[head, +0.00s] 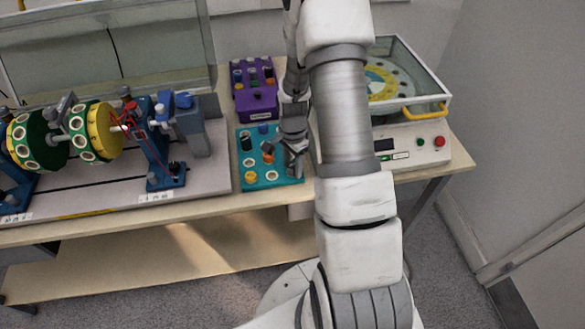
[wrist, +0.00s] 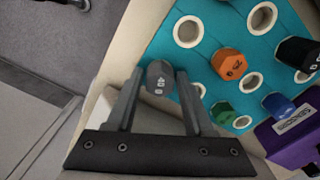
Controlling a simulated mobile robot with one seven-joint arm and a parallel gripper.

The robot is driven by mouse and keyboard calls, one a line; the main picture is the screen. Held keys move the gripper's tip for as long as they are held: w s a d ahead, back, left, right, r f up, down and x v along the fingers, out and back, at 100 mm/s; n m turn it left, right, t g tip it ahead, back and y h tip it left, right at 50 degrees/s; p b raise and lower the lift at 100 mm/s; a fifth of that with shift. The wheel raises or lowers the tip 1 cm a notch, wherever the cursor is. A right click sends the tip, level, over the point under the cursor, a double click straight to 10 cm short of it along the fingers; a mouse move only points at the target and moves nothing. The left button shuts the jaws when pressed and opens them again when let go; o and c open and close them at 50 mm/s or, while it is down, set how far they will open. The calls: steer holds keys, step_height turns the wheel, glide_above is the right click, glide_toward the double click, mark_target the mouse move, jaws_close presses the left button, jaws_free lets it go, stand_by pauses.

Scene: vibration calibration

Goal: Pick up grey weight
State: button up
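The grey weight (wrist: 160,78), marked 40 g, stands at the edge of the turquoise tray (wrist: 172,62) in the wrist view. My gripper (wrist: 160,76) has one finger on each side of it. A narrow gap seems to show between the weight and the fingers, so my gripper looks open around it and not closed on it. In the head view my gripper (head: 294,168) points down at the right edge of the turquoise tray (head: 240,184). I cannot make out the grey weight there behind the fingers.
Orange (wrist: 229,64), green (wrist: 223,113), blue (wrist: 278,104) and black (wrist: 297,52) weights stand in the tray beside empty round holes. A purple box (head: 254,101) is behind the tray. A rotor rig (head: 98,130) stands left, a lidded machine (head: 415,150) right.

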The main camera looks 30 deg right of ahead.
jaws_close()
steer(key=shift+r, duration=0.15)
